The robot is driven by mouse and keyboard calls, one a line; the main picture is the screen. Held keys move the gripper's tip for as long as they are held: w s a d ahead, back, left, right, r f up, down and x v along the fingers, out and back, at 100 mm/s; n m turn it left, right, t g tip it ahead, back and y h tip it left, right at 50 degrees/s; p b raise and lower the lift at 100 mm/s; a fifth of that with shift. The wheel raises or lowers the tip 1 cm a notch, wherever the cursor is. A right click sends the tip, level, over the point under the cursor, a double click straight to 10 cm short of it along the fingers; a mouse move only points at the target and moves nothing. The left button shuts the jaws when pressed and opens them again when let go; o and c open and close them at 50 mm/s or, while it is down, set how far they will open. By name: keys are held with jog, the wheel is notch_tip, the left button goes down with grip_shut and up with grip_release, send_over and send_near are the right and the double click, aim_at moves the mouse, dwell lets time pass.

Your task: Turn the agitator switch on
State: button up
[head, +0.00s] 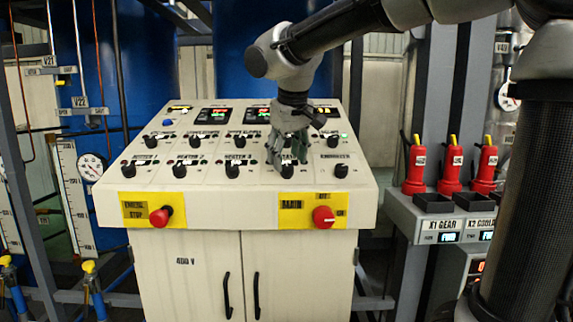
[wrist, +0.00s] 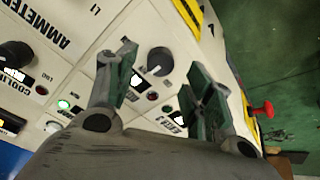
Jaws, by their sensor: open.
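The agitator switch is a round black knob (head: 285,172) in the lower row of the sloped control panel (head: 220,186), with a partly covered label. My gripper (head: 287,155) is over it from above and hides its upper part. In the wrist view, my gripper (wrist: 160,75) is open, with a knob (wrist: 160,60) between its two fingertips. I cannot tell whether the fingers touch it. A light mark shows on the knob's face. The small lamp beside it looks dark red, and a green lamp (wrist: 63,104) is lit farther left.
Other black knobs, such as the rightmost one (head: 341,171), sit close by in two rows. A red emergency button (head: 160,216) and a red rotary switch (head: 323,217) are on the panel's front. Red bottle-like items (head: 451,165) stand at right.

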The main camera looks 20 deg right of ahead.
aim_at(287, 166)
jog(key=shift+x, duration=1.55)
jog(key=c, duration=1)
jog(key=shift+m, duration=0.3)
jog(key=m, duration=0.5)
jog(key=shift+s+d+h, duration=0.1)
jog(key=shift+h, duration=0.2)
jog(key=m, duration=0.6)
jog(key=shift+m, duration=0.3)
